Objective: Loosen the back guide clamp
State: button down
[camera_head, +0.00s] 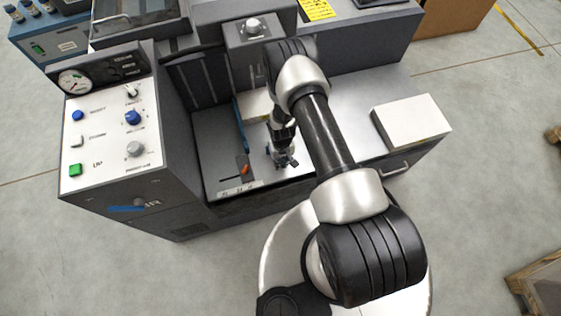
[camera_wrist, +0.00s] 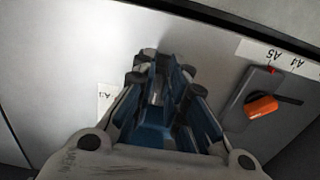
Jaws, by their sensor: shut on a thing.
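My gripper (camera_head: 284,158) is low over the grey metal feed table (camera_head: 330,135), to the right of the blue guide (camera_head: 240,125). In the wrist view its grey and blue fingers (camera_wrist: 163,68) are closed together on a small part. The fingers hide most of that part; by its place it looks like the back guide clamp, but its shape cannot be made out. Another clamp with an orange lever (camera_head: 246,169) sits on a dark plate left of my gripper, apart from it. That orange lever also shows at the right of the wrist view (camera_wrist: 262,106).
A size-label strip (camera_head: 240,188) runs along the table's front edge. A small label (camera_wrist: 106,95) lies left of the fingers in the wrist view. A white paper stack (camera_head: 411,121) lies at the right. The control panel (camera_head: 105,130) stands at the left.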

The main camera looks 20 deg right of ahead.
jog(key=n, duration=0.2)
jog(key=n+b, duration=0.1)
jog(key=n, duration=0.1)
jog(key=shift+w+d+f+n+b, duration=0.1)
jog(key=shift+d+n+b, duration=0.2)
jog(key=shift+d, duration=0.1)
jog(key=n, duration=0.2)
jog(key=n+b, duration=0.1)
jog(key=n, duration=0.1)
jog(key=shift+w+d, duration=0.15)
jog(key=shift+d, duration=0.05)
jog(key=c, duration=1.6)
grip_release()
jog(key=shift+r, duration=0.2)
notch_tip(320, 180, up, 12)
jog(key=shift+f, duration=0.1)
